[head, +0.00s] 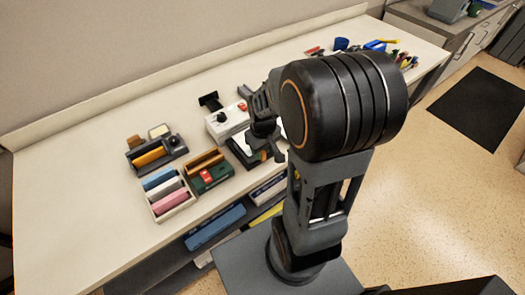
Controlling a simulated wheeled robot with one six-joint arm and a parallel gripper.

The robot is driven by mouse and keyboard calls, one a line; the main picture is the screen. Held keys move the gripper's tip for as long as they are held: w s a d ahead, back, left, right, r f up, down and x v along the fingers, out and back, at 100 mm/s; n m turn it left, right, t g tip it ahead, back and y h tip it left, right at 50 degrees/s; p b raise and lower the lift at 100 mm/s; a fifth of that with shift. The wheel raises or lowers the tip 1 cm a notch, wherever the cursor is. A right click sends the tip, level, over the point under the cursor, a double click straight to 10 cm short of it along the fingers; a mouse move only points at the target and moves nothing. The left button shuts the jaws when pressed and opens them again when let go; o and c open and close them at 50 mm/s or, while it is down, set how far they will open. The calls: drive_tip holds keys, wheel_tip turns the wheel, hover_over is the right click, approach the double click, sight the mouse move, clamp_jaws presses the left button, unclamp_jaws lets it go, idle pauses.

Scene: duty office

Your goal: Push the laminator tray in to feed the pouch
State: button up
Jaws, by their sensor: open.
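A white machine (222,126) with a black knob and a red spot on it stands on the bench left of my arm; it may be the laminator, but I cannot be sure. A black flat part (209,101) stands out behind it and could be a tray. A dark device with a pale strip (239,151) lies in front of the white machine, partly hidden by my arm. My gripper (266,148) is open, pointing down over or beside this dark device; its fingertips are small and partly hidden. I cannot make out a pouch or whether anything touches.
Left on the bench are a green holder (213,178) with a red item, a bin of coloured rolls or folders (174,203), and a dark box with a yellow item (148,157). Pens and a blue cup (341,44) lie far right. The bench's left end is clear.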

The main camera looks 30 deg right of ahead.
drive_tip(key=shift+f, duration=0.65)
clamp_jaws()
